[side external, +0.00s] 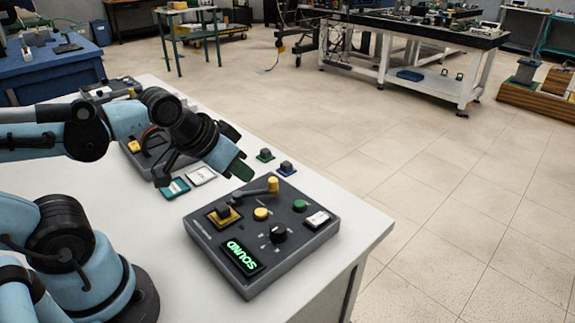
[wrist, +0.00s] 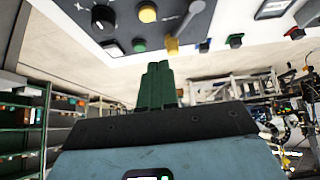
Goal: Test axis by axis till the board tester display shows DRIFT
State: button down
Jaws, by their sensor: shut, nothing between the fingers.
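The board tester (side external: 205,243) is a dark grey box on the white table. Its lit green display (side external: 241,257) reads SOUND, upside down in the side view. On its top are a black knob (side external: 279,233), a yellow button (side external: 261,214), a green button (side external: 300,206), a lever with a yellow grip (side external: 273,184), a white switch (side external: 317,219) and a yellow-and-black block (side external: 224,213) in a socket. My gripper (side external: 241,169) is shut and empty, above the tester's far edge and apart from the lever. Its green fingers (wrist: 158,86) are together in the wrist view.
A teal card (side external: 174,188) and a white card (side external: 201,175) lie behind the tester. A green piece (side external: 265,155) and a blue piece (side external: 287,168) stand near the table's far edge. Another grey device (side external: 133,158) is partly hidden by my arm. The table's right front corner is clear.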

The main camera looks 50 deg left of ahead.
jog(key=c, duration=1.6)
grip_release()
jog(key=shift+o, duration=1)
jog(key=shift+w+d+r+m, duration=0.1)
jog(key=shift+d+m, duration=0.1)
jog(key=shift+m, duration=0.1)
jog(key=o, duration=0.6)
jog(key=d+m+g, duration=0.1)
jog(key=m, duration=0.1)
jog(key=w+d+r+m+g, duration=0.1)
jog(key=d+m+g, duration=0.1)
jog(key=shift+r+m, duration=0.2)
jog(key=shift+m, duration=0.1)
jog(key=shift+o, duration=0.2)
jog(key=r+m+g, duration=0.1)
jog(key=m+g, duration=0.3)
jog(key=m, duration=0.3)
send_over(278, 227)
jog(key=shift+f, duration=5.9)
jog(key=shift+c, duration=0.3)
jog(key=c, duration=1)
